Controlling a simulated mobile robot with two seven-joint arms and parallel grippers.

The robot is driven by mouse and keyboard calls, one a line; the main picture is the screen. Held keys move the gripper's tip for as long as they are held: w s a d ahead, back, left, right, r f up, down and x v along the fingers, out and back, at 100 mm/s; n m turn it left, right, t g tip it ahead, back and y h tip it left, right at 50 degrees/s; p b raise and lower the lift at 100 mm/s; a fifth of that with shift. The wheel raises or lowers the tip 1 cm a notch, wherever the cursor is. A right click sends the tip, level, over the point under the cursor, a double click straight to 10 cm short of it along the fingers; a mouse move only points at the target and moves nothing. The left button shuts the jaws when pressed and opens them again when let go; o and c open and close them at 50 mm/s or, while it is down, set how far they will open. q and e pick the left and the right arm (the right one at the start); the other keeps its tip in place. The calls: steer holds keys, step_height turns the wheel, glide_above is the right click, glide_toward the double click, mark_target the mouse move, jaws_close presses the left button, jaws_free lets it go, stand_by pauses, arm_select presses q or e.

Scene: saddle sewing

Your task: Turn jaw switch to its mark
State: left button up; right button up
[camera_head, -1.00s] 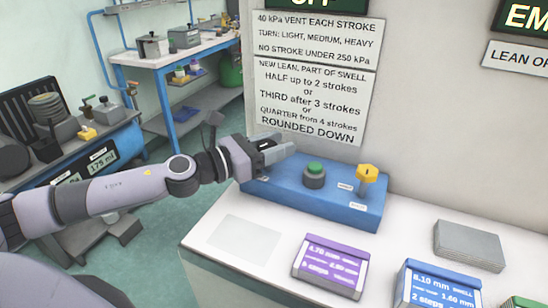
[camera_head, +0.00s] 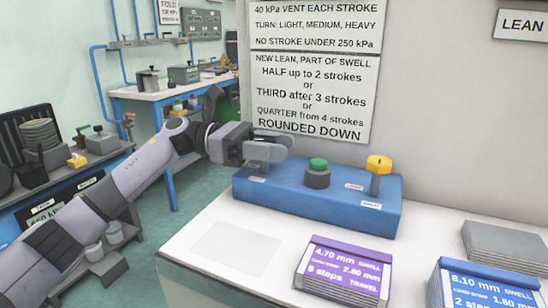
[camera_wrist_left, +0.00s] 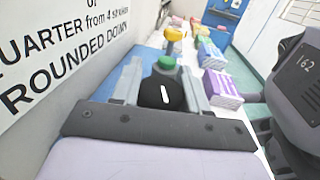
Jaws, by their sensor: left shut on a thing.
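The blue control box (camera_head: 300,205) sits on the white counter against the wall. My left gripper (camera_head: 270,150) is at the box's left end. In the left wrist view, a black round switch knob (camera_wrist_left: 160,94) with a white line shows between the fingers of my left gripper (camera_wrist_left: 163,92), which are shut on it. The head view hides this knob behind the fingers. A green button (camera_head: 318,165) is mid-box and a yellow knob (camera_head: 379,164) stands at the right end. A small label (camera_head: 257,180) lies below the gripper, unreadable. My right gripper is not in view.
A purple box (camera_head: 343,272), a blue box (camera_head: 482,288) and a grey stack (camera_head: 505,248) stand on the counter. A pale flat patch (camera_head: 222,248) lies at its left. The wall sign (camera_head: 315,95) is close behind my gripper.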

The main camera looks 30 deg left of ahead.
arm_select(q)
steer(key=shift+s+m+g+b, duration=0.15)
steer(key=shift+m+g+b, duration=0.3)
steer(key=shift+m+g, duration=1)
steer(key=shift+g, duration=0.45)
steer(key=o, duration=1.1)
steer(key=shift+c, duration=0.2)
steer(key=shift+a, duration=0.1)
steer(key=a, duration=0.7)
